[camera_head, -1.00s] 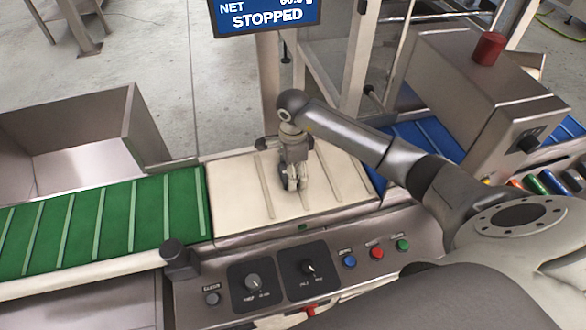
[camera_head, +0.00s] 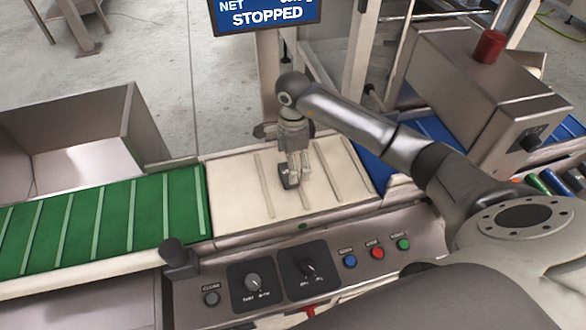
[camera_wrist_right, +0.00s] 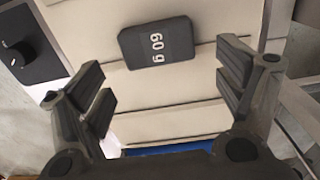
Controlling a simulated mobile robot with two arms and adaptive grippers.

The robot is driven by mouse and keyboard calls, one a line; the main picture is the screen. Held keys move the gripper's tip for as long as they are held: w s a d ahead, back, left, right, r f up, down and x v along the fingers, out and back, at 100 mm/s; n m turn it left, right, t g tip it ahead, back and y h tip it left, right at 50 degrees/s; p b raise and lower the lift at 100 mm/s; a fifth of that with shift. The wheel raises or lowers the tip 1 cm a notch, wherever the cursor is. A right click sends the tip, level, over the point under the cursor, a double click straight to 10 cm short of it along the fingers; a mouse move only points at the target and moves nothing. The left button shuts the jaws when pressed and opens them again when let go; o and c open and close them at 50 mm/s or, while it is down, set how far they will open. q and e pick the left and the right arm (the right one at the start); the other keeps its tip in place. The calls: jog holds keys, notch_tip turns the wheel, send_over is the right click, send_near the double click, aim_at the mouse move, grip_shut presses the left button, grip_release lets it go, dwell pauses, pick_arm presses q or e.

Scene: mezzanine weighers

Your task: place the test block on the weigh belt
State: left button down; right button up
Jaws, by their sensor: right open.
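The test block (camera_wrist_right: 156,42), a dark rounded slab marked "60 g", lies on the cream weigh belt (camera_wrist_right: 165,88) in the right wrist view. In the head view the small dark block (camera_head: 288,179) shows near the middle of the weigh belt (camera_head: 235,200). My right gripper (camera_wrist_right: 168,82) is open and empty, its fingers spread wide apart with the block ahead of and between them, touching neither. In the head view my right gripper (camera_head: 299,172) hangs over the belt just beside the block. My left gripper is not in view.
A green belt (camera_head: 100,222) adjoins on the left and a blue belt (camera_head: 372,165) on the right. A display (camera_head: 265,14) reads "STOPPED" above the back post. A control panel (camera_head: 285,275) runs along the front. A metal housing (camera_head: 490,95) stands at right.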

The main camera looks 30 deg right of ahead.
notch_tip(320, 180, up, 8)
jog(key=b, duration=0.1)
jog(key=shift+r, duration=0.2)
